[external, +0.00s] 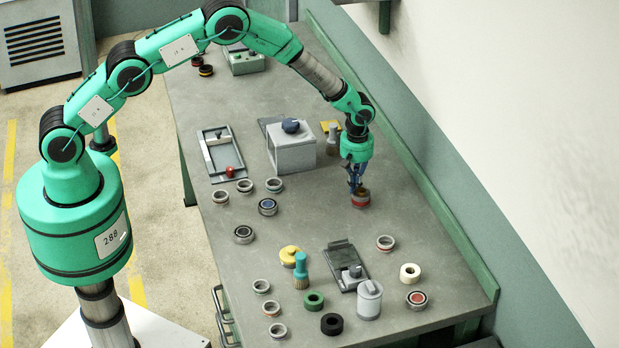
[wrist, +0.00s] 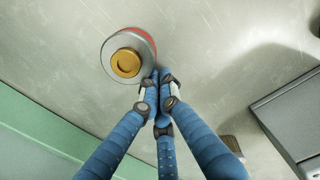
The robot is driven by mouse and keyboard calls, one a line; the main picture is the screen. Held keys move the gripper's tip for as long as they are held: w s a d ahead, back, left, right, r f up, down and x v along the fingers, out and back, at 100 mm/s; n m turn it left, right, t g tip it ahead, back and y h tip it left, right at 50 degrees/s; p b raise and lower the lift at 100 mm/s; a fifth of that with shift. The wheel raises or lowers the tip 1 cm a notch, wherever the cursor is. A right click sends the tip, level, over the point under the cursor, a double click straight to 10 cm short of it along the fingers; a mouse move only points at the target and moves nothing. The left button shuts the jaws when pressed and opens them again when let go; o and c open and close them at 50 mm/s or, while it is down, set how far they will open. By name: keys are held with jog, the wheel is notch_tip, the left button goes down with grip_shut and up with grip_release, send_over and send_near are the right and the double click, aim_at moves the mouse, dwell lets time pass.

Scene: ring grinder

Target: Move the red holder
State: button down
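The red holder (external: 361,200) is a low round piece with a red side, a grey top and a brass knob, standing on the bench below my gripper in the external view. In the wrist view the holder (wrist: 113,46) is at the upper left, its red edge partly showing. My blue-fingered gripper (external: 356,186) points down over it. In the wrist view the fingertips of my gripper (wrist: 160,78) are drawn together beside the holder's lower right edge, with the brass knob outside them. Nothing shows between them. I cannot tell whether they touch the holder.
A grey box machine (external: 292,155) with a dark knob stands left of my gripper. A small bottle (external: 333,138) is close behind. Several rings and a lidded grey canister (external: 369,300) stand toward the front. A green ledge (external: 440,205) borders the bench on the right.

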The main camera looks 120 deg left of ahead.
aim_at(363, 198)
jog(key=w+d+b, duration=0.2)
jog(key=w+d, duration=0.4)
jog(key=shift+w+d, duration=0.3)
jog(key=shift+w, duration=0.05)
jog(key=shift+s+a, duration=0.1)
jog(key=shift+s+a, duration=1.45)
notch_tip(363, 198, up, 8)
jog(key=shift+w+d+r, duration=0.15)
jog(key=shift+r, duration=0.85)
